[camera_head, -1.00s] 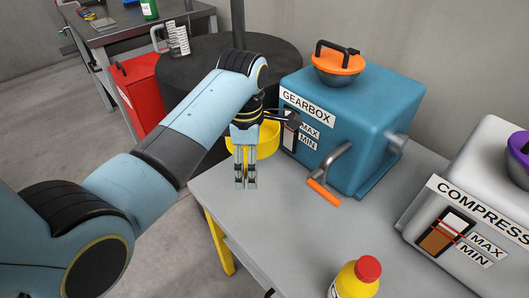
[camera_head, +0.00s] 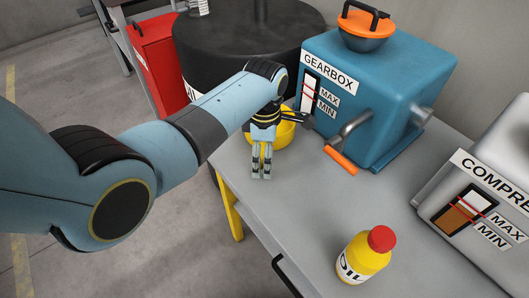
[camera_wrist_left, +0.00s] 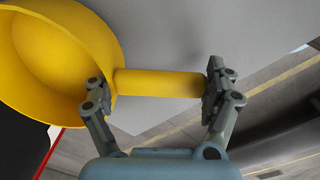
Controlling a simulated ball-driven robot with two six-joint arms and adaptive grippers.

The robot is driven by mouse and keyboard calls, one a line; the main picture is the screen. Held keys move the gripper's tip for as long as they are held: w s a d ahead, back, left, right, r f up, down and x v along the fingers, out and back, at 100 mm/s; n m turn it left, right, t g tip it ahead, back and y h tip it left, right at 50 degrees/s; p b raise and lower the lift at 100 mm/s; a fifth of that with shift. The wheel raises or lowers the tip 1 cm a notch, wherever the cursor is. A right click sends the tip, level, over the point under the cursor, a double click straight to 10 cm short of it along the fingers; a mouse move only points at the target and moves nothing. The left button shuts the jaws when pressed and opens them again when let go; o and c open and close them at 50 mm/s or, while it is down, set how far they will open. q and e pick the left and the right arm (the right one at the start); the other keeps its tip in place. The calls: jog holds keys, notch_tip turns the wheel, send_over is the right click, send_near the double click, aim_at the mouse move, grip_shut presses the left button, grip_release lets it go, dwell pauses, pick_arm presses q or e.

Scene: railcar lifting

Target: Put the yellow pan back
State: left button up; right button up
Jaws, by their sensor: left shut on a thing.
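The yellow pan (camera_head: 287,134) is beside the left front of the blue gearbox (camera_head: 375,85), partly hidden behind my left gripper (camera_head: 262,174). I cannot tell if the pan touches the table. In the left wrist view the pan's round bowl (camera_wrist_left: 45,50) fills the upper left, and its handle (camera_wrist_left: 160,83) lies between the two fingertips of my left gripper (camera_wrist_left: 158,92). That gripper is shut on the pan. My right gripper is not in view.
The grey table (camera_head: 300,205) has clear room in front of the gearbox. An orange-handled crank (camera_head: 341,160) sticks out of the gearbox. A yellow oil bottle (camera_head: 362,258) stands near the front. A grey compressor (camera_head: 480,200) is at right, a black drum (camera_head: 235,60) behind.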

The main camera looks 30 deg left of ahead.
pick_arm(q)
jog(key=o, duration=0.9)
jog(key=shift+f, duration=0.1)
jog(key=shift+c, duration=0.2)
jog(key=shift+o, duration=1.1)
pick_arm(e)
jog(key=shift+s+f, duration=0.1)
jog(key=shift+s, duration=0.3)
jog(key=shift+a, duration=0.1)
pick_arm(q)
notch_tip(320, 180, up, 12)
jog(key=p, duration=0.2)
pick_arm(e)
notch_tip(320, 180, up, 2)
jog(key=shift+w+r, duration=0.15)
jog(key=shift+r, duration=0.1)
